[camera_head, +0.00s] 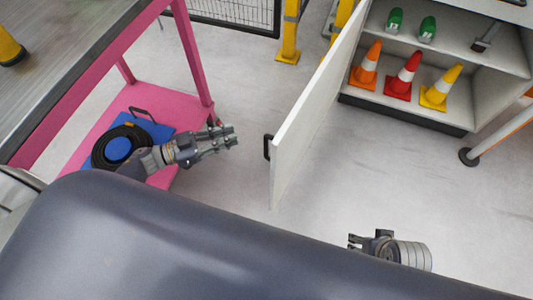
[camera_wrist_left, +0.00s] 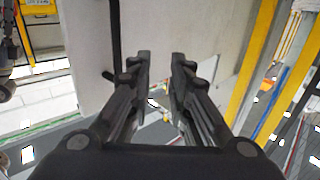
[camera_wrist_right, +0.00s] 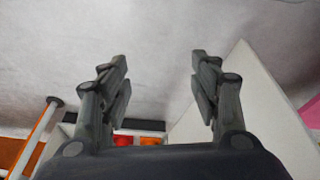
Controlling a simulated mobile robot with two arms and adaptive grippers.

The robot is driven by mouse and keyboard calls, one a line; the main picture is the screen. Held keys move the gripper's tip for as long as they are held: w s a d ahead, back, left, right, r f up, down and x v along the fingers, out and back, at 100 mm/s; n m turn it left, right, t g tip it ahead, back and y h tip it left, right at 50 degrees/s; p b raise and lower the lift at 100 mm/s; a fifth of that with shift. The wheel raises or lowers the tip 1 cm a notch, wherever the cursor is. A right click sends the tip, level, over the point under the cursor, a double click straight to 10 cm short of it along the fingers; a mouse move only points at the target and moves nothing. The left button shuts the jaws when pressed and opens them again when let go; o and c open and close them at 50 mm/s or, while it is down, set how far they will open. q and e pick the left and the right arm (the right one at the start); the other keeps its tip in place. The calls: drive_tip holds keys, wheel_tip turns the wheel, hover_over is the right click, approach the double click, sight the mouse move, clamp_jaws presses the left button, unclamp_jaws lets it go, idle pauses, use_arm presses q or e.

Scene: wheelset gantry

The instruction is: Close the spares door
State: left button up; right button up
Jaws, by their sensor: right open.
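The spares door (camera_head: 305,120) is a white panel standing well open from the white cabinet. Its dark handle (camera_head: 267,147) is on the left face, near the free edge. In the left wrist view the pale panel (camera_wrist_left: 180,25) with a dark upright bar (camera_wrist_left: 115,40) looks like the door and handle. My left gripper (camera_head: 234,137) is left of the handle, apart from it, partly open and empty; its fingers show close up (camera_wrist_left: 161,62). My right gripper (camera_head: 353,242) is open and empty, right of the door and low; its fingers are wide apart (camera_wrist_right: 158,65). The door also shows in the right wrist view (camera_wrist_right: 255,100).
The cabinet's lower shelf (camera_head: 395,96) holds an orange, a red and a yellow cone (camera_head: 440,88); green items (camera_head: 428,28) stand above. A pink trolley (camera_head: 90,130) is at left, with a black coil (camera_head: 110,155). Yellow posts (camera_head: 289,30) stand behind.

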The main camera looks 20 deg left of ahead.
use_arm(q)
drive_tip(key=s+d+m+g+h+b, duration=0.2)
drive_tip(key=s+m+g+h+b, duration=0.1)
drive_tip(key=g, duration=0.1)
drive_tip(key=r, duration=0.1)
hover_over(267, 155)
drive_tip(key=shift+w+a, duration=0.15)
drive_tip(key=shift+w, duration=0.15)
use_arm(e)
drive_tip(key=v, duration=0.3)
drive_tip(key=shift+s+d+r, duration=0.15)
drive_tip(key=shift+s+r, duration=0.15)
drive_tip(key=shift+s, duration=0.05)
use_arm(q)
drive_tip(key=shift+c, duration=0.3)
clamp_jaws()
